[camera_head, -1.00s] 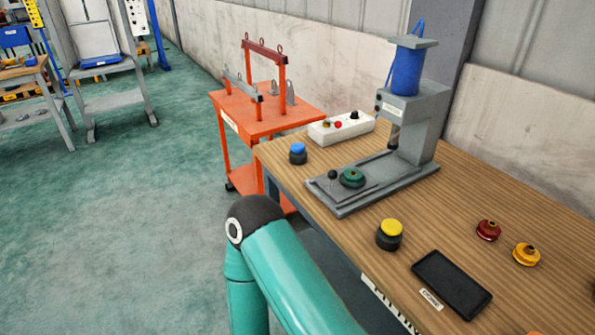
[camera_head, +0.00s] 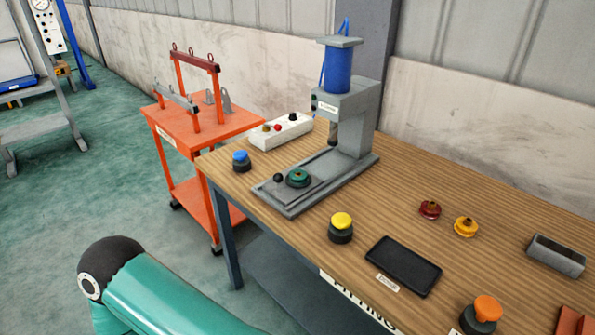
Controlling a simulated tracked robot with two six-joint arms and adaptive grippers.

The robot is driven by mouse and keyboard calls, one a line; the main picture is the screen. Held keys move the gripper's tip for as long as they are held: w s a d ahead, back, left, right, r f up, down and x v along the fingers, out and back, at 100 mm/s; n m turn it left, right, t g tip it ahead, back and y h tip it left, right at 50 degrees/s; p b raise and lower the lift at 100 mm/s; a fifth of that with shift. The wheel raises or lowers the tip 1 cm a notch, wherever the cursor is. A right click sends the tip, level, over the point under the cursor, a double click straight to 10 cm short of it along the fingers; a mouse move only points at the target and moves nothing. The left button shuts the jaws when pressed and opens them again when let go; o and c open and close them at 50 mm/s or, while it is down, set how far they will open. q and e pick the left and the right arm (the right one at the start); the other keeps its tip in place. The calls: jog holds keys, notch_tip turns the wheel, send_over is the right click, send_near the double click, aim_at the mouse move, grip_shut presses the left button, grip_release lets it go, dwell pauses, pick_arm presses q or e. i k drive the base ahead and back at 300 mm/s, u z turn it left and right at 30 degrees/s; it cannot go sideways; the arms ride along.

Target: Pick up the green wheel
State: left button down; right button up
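The green wheel (camera_head: 298,178) lies on the grey base plate of the press (camera_head: 350,125), beside a small black knob (camera_head: 278,177). The press stands on the wooden workbench, and its blue cylinder is above and to the right of the wheel. A teal arm link of mine with a dark joint cap shows at the lower left, apart from the bench top. Neither of my grippers is in the view.
On the bench (camera_head: 480,280) are a white control box (camera_head: 282,131), blue-topped (camera_head: 241,161), yellow-topped (camera_head: 341,228) and orange-topped (camera_head: 483,314) buttons, a black tray (camera_head: 403,266), a red wheel (camera_head: 430,210), a yellow wheel (camera_head: 466,227) and a grey box (camera_head: 556,256). An orange cart (camera_head: 180,125) stands left.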

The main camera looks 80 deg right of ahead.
aim_at(294, 180)
jog(key=u, duration=0.2)
jog(key=i, duration=2.45)
jog(key=z, duration=2.15)
jog(key=i, duration=0.2)
jog(key=z, duration=1.95)
jog(key=k, duration=0.55)
jog(key=z, duration=0.25)
jog(key=i, duration=0.95)
jog(key=z, duration=0.25)
